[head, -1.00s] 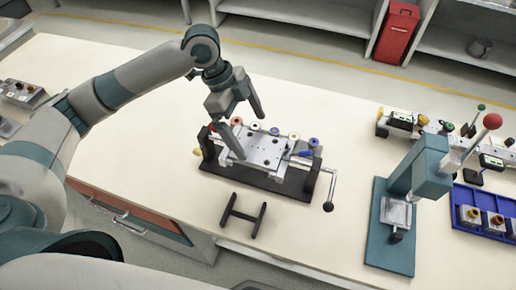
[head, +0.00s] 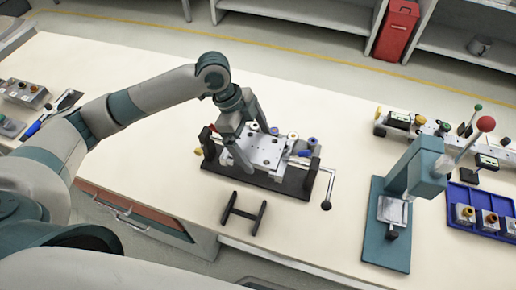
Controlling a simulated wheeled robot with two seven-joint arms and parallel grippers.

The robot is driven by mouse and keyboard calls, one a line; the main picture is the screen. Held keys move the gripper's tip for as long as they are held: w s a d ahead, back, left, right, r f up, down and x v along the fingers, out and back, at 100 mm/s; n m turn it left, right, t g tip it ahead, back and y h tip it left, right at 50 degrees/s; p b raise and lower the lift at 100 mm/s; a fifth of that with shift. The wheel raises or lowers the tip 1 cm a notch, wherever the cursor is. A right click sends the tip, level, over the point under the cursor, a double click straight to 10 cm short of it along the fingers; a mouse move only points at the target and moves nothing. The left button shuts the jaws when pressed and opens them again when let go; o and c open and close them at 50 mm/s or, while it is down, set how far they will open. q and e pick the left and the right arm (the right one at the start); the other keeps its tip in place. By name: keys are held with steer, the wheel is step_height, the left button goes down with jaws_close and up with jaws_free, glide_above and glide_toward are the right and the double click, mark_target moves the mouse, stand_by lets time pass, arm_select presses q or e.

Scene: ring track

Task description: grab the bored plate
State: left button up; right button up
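The bored plate (head: 268,154) is a flat silver-grey plate with small dark holes. It sits in a dark fixture (head: 292,186) with a crank handle on its right side, near the middle of the table. My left gripper (head: 251,146) is low over the left part of the plate. Its fingers are spread, one towards the plate's front left and one towards its back. I cannot tell whether either finger touches the plate. The gripper hides the plate's left part. My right gripper is not in view.
Coloured rollers (head: 292,136) line the fixture's back. A small black H-shaped stand (head: 243,212) lies in front. A teal press (head: 400,205) with a red-knobbed lever and a blue tray (head: 482,212) are at the right. The table between fixture and press is clear.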

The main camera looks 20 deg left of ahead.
mark_target(255, 147)
arm_select(q)
steer(key=c, duration=1.6)
steer(key=shift+w+r, duration=0.1)
steer(key=shift+r, duration=0.05)
steer(key=shift+r, duration=0.55)
steer(key=shift+r+b, duration=1.15)
steer(key=shift+r, duration=3.2)
